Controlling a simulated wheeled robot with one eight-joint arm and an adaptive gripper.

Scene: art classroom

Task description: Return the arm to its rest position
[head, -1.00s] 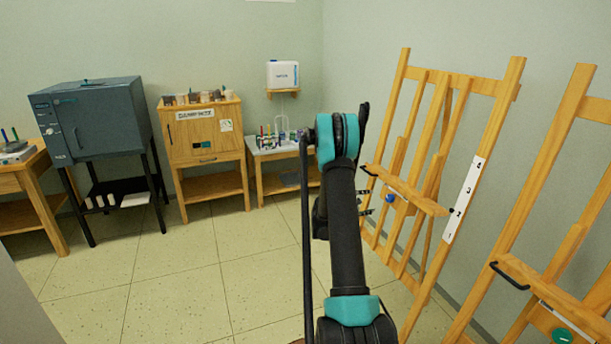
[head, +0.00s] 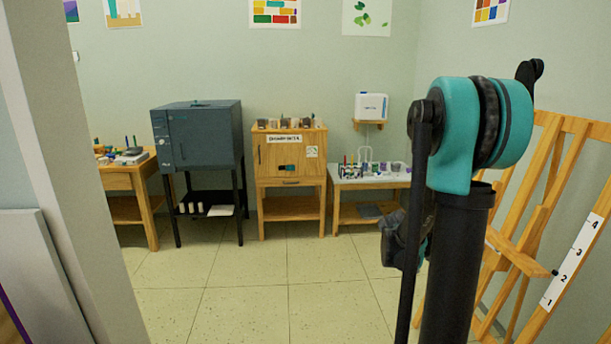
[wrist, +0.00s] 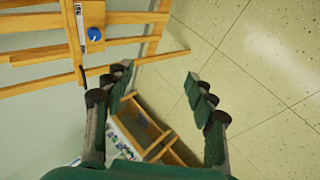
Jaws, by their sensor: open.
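My arm, with black links and a teal elbow joint, stands raised on the right side of the head view, bent with its elbow high. My gripper is mostly hidden behind the arm there. In the wrist view my gripper (wrist: 160,92) is open, its two green and black fingers wide apart with nothing between them. Past the fingertips the wrist view shows the tiled floor (wrist: 235,60) and a wooden easel (wrist: 45,52) with a blue knob (wrist: 94,34) at upper left.
The easel with a numbered strip (head: 572,262) stands close beside my arm at right. A dark kiln (head: 200,137), wooden cabinet (head: 290,165) and low table (head: 365,182) line the back wall. A pale pillar (head: 70,180) stands at left. The middle floor is clear.

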